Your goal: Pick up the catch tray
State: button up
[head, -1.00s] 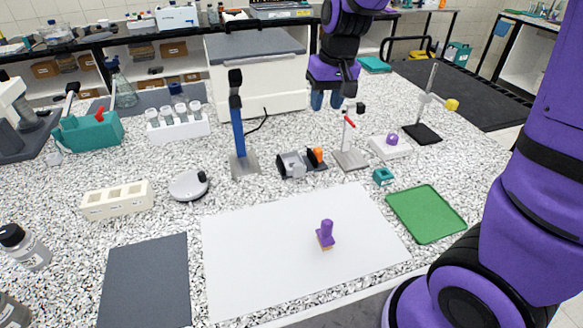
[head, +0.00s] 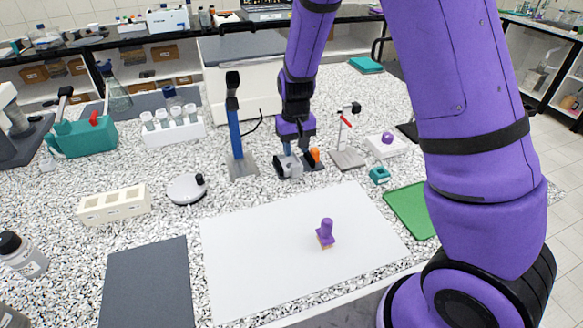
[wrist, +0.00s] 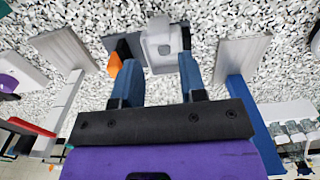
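A small device with a dark base (wrist: 122,46) and an orange knob (wrist: 115,63) stands on the speckled bench. A light grey, box-like part with a small square mark, seemingly the catch tray (wrist: 163,45), sits at its side; in the head view the tray (head: 288,167) is partly hidden by my fingers. My gripper (wrist: 158,66) is open, its two blue fingers apart, with the grey part ahead between them and nothing held. In the head view my gripper (head: 297,148) hangs just above and behind the device. Whether the fingers touch the tray cannot be told.
A blue upright on a metal base (head: 240,165) stands close left, a stand with a red clamp (head: 347,158) close right. A teal block (head: 379,175) and green mat (head: 405,208) lie further right. A purple-handled stamp (head: 326,231) stands on the white sheet (head: 260,265) in front.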

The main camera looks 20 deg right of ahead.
aim_at(296, 165)
jog(key=shift+w+d+f, duration=0.1)
jog(key=shift+f, duration=3.3)
jog(key=c, duration=0.6)
